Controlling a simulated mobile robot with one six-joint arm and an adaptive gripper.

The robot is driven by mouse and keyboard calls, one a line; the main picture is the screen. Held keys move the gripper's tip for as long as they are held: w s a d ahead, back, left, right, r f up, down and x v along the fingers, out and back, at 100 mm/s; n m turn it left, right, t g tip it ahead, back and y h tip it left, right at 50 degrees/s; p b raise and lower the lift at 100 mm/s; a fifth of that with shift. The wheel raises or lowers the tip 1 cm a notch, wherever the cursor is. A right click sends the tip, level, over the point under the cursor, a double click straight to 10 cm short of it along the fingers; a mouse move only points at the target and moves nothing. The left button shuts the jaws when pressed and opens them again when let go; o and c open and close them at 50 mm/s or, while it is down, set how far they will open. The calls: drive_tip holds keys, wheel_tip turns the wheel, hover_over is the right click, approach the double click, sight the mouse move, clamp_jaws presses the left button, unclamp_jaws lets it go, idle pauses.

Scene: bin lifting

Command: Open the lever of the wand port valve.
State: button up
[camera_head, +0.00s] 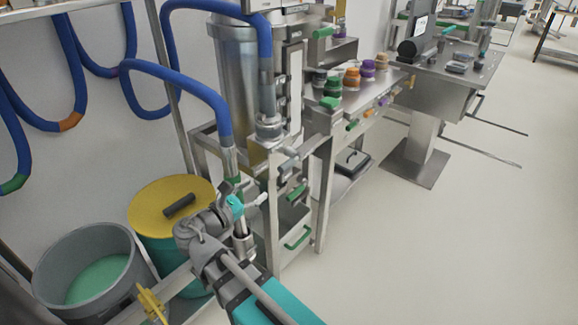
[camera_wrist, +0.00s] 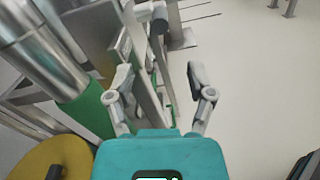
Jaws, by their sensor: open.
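My gripper (camera_head: 246,193) is open and empty in the head view, close beside the lower end of the metal wand (camera_head: 230,162) on the blue hose. In the wrist view, the two fingers of my gripper (camera_wrist: 163,92) are spread apart, with a steel frame seen beyond the gap. The wand's metal tube (camera_wrist: 40,55) and green band (camera_wrist: 84,116) are left of the fingers. A steel port (camera_head: 243,244) is partly hidden behind my arm. I cannot clearly make out the valve lever. A grey round-ended fitting (camera_wrist: 159,18) stands beyond the fingers.
A yellow-lidded green bin (camera_head: 150,205) and a grey tub (camera_head: 45,265) stand at left. The steel stand has green handles (camera_head: 298,237) on its front. A bench with several colored-lid jars (camera_head: 351,78) is behind. The floor (camera_head: 440,240) at right is clear.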

sight(288, 165)
drive_tip(key=shift+w, duration=0.1)
drive_tip(key=shift+x, duration=6.85)
drive_tip(key=shift+c, duration=0.2)
clamp_jaws()
